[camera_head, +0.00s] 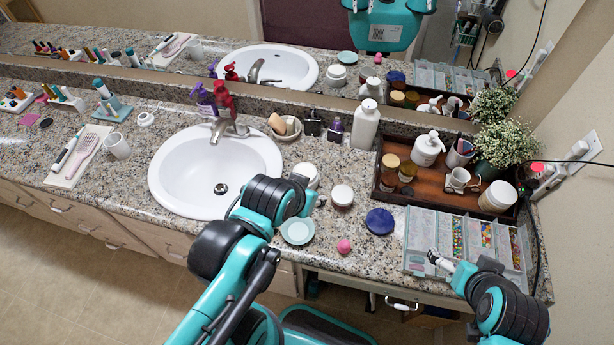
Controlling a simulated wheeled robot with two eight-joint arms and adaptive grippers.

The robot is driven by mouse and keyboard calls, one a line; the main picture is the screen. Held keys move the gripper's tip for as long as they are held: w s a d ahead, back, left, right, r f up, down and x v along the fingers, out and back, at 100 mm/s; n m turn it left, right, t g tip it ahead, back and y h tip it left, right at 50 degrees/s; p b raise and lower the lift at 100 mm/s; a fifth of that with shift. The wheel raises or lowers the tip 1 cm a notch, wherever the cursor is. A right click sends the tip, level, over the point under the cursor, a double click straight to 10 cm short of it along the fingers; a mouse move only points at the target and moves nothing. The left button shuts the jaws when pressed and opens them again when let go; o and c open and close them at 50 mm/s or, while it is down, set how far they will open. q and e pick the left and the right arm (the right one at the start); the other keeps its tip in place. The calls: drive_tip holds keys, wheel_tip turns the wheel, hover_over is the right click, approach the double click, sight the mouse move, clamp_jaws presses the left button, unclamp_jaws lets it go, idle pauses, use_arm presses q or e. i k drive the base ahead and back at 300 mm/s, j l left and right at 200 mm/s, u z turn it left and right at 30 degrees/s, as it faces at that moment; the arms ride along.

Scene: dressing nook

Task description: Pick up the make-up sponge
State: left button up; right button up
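A small rounded pink thing, which looks like the make-up sponge (344,246), sits near the front edge of the granite counter, right of a pale green dish (297,230). My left arm reaches over the counter by the sink, left of the sponge.
A blue round pouch (379,221) and a white-lidded jar (342,195) stand behind the sponge. A wooden tray (400,195) with bottles and jars is behind the organizer. The sink (190,160) is at the left. Bare counter surrounds the sponge; an open drawer lies below.

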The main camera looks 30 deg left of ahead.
sight(343, 247)
drive_tip(key=k+j+z, duration=0.15)
drive_tip(key=z, duration=0.25)
drive_tip(key=k+j+z, duration=0.2)
drive_tip(key=z, duration=0.25)
drive_tip(key=k+z, duration=0.25)
drive_tip(key=z, duration=0.15)
